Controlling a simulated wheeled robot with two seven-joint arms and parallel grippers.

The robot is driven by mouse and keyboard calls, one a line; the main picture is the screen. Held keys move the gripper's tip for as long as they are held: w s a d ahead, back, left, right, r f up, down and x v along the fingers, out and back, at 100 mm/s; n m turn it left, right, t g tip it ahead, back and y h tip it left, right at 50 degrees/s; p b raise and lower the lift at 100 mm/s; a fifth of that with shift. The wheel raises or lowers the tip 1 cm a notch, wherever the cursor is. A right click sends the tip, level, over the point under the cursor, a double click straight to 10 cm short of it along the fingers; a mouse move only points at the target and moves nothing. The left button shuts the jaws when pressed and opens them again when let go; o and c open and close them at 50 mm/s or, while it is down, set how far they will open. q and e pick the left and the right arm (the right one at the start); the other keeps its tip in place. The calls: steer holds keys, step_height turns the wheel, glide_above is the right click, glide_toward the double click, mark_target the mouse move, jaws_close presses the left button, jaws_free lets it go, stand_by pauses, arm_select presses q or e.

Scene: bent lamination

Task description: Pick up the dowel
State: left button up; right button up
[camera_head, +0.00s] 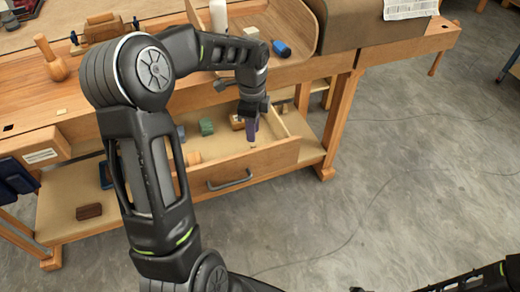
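My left gripper (252,112) points down into an open wooden drawer (240,172) under the workbench. A dark purplish piece (252,131) shows right at its fingertips. I cannot tell whether the fingers are closed on it or only in front of it. A short light-wood cylinder (193,158), possibly the dowel, lies in the drawer to the left of the gripper, partly hidden by my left arm. Only part of my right arm shows at the bottom right, and its gripper is not visible.
The drawer also holds a green block (207,127) and a tan block (237,121). On the workbench (300,72) are a wooden mallet (52,60), a white bottle (218,15) and a blue cylinder (281,48). A brown block (89,211) lies on the lower shelf. The floor at right is clear.

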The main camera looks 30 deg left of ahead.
mark_target(253, 145)
arm_select(q)
steer(key=shift+s, duration=0.25)
steer(key=shift+w+f, duration=0.1)
steer(key=shift+f, duration=1.2)
steer(key=shift+w+f, duration=0.15)
steer(key=shift+f, duration=2.5)
jaws_close()
